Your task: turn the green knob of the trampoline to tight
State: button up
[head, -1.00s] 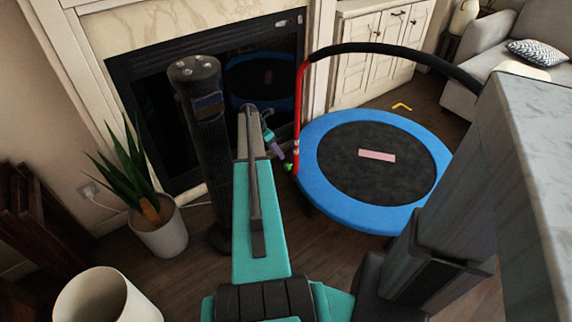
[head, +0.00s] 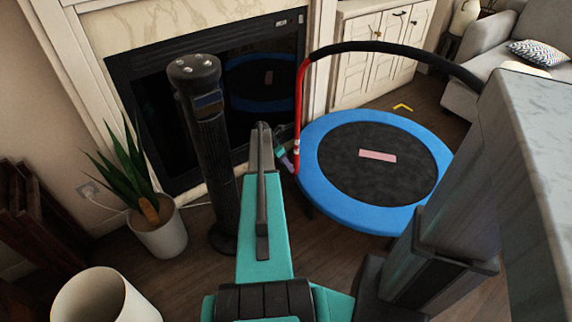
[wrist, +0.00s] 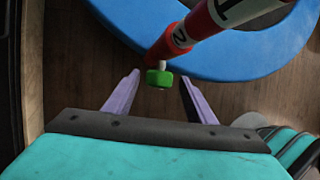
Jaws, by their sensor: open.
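The trampoline (head: 325,195) has a blue rim, a black mat and a red handle post (head: 299,110) with a black padded bar. In the wrist view, the green knob (wrist: 159,78) sticks out from the red post (wrist: 187,38) near white number labels. My gripper (wrist: 160,88) is open, with its pale purple fingers on either side of the knob and apart from it. In the head view, my gripper (head: 287,160) is beside the lower part of the red post, and the green knob is hidden there.
A black tower-like column (head: 207,150) stands just left of my arm, before the fireplace (head: 150,120). A potted plant (head: 158,235) and a white bin (head: 100,298) are at left. A pale marble-like surface (head: 545,130) is at right. Wooden floor shows around the trampoline.

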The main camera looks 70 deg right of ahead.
jog(key=c, duration=1)
jog(key=shift+c, duration=0.2)
